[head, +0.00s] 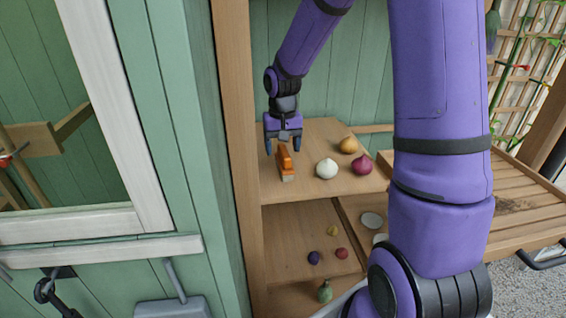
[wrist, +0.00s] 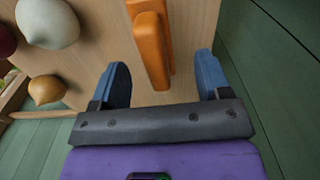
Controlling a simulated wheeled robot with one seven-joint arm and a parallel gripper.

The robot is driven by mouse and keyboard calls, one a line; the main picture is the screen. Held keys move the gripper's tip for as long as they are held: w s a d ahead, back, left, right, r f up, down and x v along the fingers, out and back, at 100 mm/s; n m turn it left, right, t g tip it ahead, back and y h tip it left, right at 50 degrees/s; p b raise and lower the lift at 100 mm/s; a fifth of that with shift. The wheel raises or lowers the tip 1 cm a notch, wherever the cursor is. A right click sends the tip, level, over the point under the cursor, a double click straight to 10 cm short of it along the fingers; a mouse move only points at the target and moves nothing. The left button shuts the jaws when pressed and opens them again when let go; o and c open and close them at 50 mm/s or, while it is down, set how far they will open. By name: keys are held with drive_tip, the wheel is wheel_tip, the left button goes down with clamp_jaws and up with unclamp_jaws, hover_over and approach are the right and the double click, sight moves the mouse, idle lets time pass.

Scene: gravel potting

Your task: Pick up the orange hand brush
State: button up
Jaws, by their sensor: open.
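The orange hand brush (head: 285,160) lies on the upper wooden shelf, near its left side. Its pale bristle end points toward the front of the shelf. My gripper (head: 283,147) is above the rear end of the brush, pointing down. In the wrist view, the orange brush (wrist: 152,48) lies between the two blue fingers of my open gripper (wrist: 163,82), apart from both. Only part of the brush shows there, since the picture's top edge cuts it off. I cannot tell how high the fingertips are above the shelf.
On the same shelf (head: 305,189), right of the brush, are a white bulb (head: 327,169), a red onion (head: 362,164) and a yellow onion (head: 348,145). A wooden post (head: 236,150) stands close on the left. The green back wall (head: 350,90) is behind. Small vegetables lie on the lower shelf (head: 285,240).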

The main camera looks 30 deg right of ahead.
drive_tip(key=shift+d+f, duration=0.15)
drive_tip(key=shift+f, duration=1.2)
drive_tip(key=shift+d+f, duration=0.15)
drive_tip(key=shift+f, duration=1.15)
drive_tip(key=shift+c, duration=0.4)
drive_tip(key=c, duration=1)
